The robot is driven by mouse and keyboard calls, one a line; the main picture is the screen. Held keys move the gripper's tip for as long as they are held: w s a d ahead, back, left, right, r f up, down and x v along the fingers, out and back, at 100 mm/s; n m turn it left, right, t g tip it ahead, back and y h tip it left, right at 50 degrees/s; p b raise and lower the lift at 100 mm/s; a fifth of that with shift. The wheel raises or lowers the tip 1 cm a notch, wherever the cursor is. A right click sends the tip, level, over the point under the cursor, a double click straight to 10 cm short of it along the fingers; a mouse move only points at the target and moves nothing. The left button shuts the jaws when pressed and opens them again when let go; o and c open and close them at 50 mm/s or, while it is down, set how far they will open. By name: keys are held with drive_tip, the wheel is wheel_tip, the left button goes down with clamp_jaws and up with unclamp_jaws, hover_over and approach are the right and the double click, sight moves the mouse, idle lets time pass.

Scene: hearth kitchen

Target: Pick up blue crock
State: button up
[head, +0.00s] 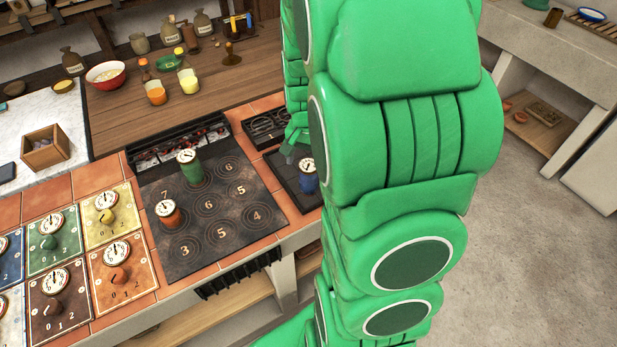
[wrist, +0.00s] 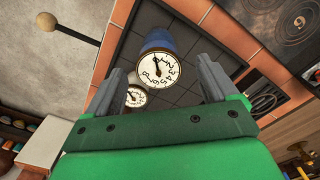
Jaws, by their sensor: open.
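The blue crock (head: 308,183) stands on a dark tiled panel (head: 285,172) to the right of the hob, with a white dial on its top. My green arm hides part of its right side in the head view. In the wrist view the blue crock (wrist: 158,40) shows ahead, its dial facing the camera, between the lines of my two grey fingers. My gripper (wrist: 161,66) is open, with nothing between the fingers. In the head view my gripper (head: 293,143) is partly hidden by my arm, just above and left of the crock.
On the hob (head: 220,240) stand a green crock (head: 191,173) and a rust-brown crock (head: 168,217), each with a dial. A black grate (head: 265,125) lies behind the panel. A second white dial (wrist: 135,97) shows near the left finger. Floor at right is clear.

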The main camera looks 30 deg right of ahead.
sight(309, 178)
drive_tip(key=shift+d+f, duration=0.1)
drive_tip(key=shift+f, duration=2.75)
drive_tip(key=c, duration=1.4)
